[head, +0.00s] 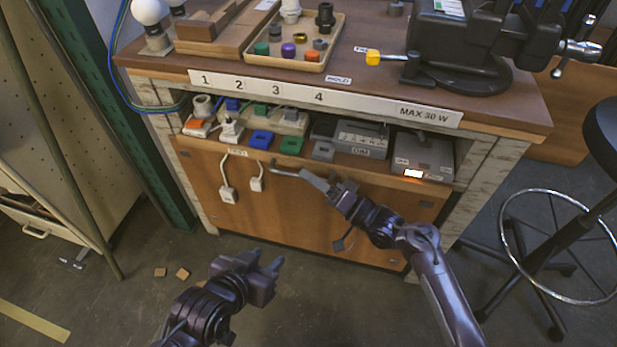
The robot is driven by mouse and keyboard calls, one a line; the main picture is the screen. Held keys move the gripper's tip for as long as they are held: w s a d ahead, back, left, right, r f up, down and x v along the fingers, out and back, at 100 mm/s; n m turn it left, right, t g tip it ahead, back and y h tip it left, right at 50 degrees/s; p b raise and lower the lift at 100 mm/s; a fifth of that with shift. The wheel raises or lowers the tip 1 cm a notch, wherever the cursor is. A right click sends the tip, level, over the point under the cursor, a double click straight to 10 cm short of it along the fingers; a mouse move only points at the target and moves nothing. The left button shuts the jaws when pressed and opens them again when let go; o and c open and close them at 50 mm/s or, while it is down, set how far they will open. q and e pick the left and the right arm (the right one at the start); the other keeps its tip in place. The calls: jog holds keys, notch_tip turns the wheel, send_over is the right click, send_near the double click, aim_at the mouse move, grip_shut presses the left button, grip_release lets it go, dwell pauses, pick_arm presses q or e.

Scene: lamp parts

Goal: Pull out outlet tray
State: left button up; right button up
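The outlet tray (215,147) is the wooden shelf below the tabletop. It carries several outlets and plugs, including a blue block (260,139), a green block (291,145) and a grey block (323,151). A grey metal handle (284,169) projects from its front. My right gripper (318,183) is at the right end of this handle. Its fingers overlap the handle in the picture, so I cannot tell whether they grip it. My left gripper (262,261) is open and empty, low in front of the cabinet and apart from the tray.
White plugs (228,192) hang on cords below the tray's front. A strip numbered 1 to 4 (330,98) runs along the workbench edge. A vise (470,45) and a parts tray (262,58) stand on top. A stool (603,140) is at right. Open floor lies in front.

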pick_arm(q)
jog(key=shift+w+d+r+t, duration=0.1)
jog(key=shift+w+r+t, duration=0.3)
jog(key=shift+w+r, duration=0.15)
pick_arm(e)
jog(key=shift+w+a+r, duration=0.1)
jog(key=shift+w+a, duration=0.2)
jog(key=shift+a, duration=0.1)
grip_shut()
pick_arm(q)
jog(key=shift+s, duration=0.1)
